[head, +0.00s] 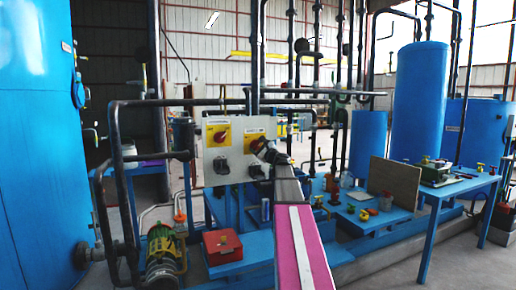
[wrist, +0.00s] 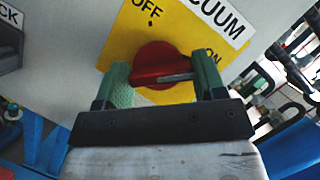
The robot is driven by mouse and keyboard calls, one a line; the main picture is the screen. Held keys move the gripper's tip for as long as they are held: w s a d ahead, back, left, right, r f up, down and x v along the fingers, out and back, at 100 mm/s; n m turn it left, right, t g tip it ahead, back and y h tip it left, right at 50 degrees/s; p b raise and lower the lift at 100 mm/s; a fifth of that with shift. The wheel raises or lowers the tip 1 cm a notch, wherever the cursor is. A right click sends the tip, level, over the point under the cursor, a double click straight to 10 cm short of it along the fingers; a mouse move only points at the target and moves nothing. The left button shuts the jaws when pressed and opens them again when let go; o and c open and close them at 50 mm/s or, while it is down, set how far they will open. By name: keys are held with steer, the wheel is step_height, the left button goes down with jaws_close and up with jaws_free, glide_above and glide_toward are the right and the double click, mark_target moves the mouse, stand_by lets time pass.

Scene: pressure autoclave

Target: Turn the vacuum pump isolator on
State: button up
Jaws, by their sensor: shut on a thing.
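The vacuum pump isolator is a red rotary knob (wrist: 158,62) on a yellow plate (wrist: 120,45) marked OFF at the upper left and ON at the right, beside a VACUUM label (wrist: 215,15). A pale grey bar on the knob lies nearly level in the wrist view. My gripper (wrist: 163,78) has its two green fingers on either side of the knob and is shut on it. In the head view the isolator's yellow plate (head: 255,135) is on the right of the pale panel, with my gripper (head: 266,150) in front, hiding part of the knob.
A second red knob on a yellow plate (head: 219,135) is left on the same panel. Dark pipes (head: 150,103) run around the panel. A red box (head: 222,243) and a green motor (head: 162,255) are below. A blue table (head: 460,188) with fittings stands right.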

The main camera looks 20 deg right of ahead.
steer(key=shift+d+r, duration=0.1)
steer(key=o, duration=0.9)
steer(key=shift+s+d+f, duration=0.1)
steer(key=shift+s+f, duration=0.1)
steer(key=shift+s, duration=0.4)
steer(key=v, duration=0.9)
steer(key=shift+s+d, duration=0.1)
steer(key=shift+s, duration=0.15)
